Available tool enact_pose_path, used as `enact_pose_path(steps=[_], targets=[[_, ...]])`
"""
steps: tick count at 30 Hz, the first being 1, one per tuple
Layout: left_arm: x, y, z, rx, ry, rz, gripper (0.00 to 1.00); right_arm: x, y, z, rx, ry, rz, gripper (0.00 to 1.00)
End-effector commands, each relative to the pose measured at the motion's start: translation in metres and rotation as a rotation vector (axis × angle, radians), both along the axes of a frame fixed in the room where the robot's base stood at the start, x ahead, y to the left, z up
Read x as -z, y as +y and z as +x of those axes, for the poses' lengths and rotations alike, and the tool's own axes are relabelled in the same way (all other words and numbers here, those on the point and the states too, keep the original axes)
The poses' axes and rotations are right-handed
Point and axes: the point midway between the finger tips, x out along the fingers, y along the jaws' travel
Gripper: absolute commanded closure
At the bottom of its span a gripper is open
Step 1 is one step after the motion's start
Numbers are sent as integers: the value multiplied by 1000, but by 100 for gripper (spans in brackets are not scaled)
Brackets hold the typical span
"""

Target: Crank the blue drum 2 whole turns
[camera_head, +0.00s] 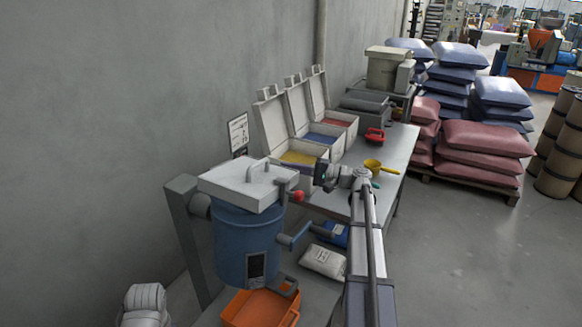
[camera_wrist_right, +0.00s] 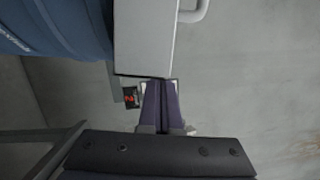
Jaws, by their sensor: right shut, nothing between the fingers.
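The blue drum (camera_head: 240,245) hangs upright on a grey post frame (camera_head: 187,235), with a pale lid (camera_head: 240,184) on top. A blue-grey crank-like handle (camera_head: 298,236) sticks out from its right side. A red knob (camera_head: 298,196) sits at the lid's right edge. My right gripper (camera_head: 320,172) is shut and empty, just right of the lid and above the crank-like handle. In the right wrist view its fingers (camera_wrist_right: 162,100) are together, close to the pale lid (camera_wrist_right: 145,35), with the blue drum (camera_wrist_right: 60,25) at upper left. My left gripper is not in view.
An orange bin (camera_head: 260,308) sits below the drum. A white bag (camera_head: 323,262) lies to its right. Open boxes (camera_head: 298,165), a yellow scoop (camera_head: 375,166) and a red item (camera_head: 375,135) are on the table (camera_head: 400,145) behind.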

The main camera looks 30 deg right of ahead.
Motion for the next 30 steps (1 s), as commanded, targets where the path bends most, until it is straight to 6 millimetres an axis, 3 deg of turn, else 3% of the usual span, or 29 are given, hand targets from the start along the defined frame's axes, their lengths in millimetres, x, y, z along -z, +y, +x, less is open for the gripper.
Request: enact_pose_path(steps=[5,14,25,30], targets=[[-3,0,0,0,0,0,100,-3,2,-1,0,0,0,100],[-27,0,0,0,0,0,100,-27,25,-15,-1,0,0,100],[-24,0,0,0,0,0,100,-24,23,-13,-1,0,0,100],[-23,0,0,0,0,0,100,-23,18,4,-4,0,0,100]])
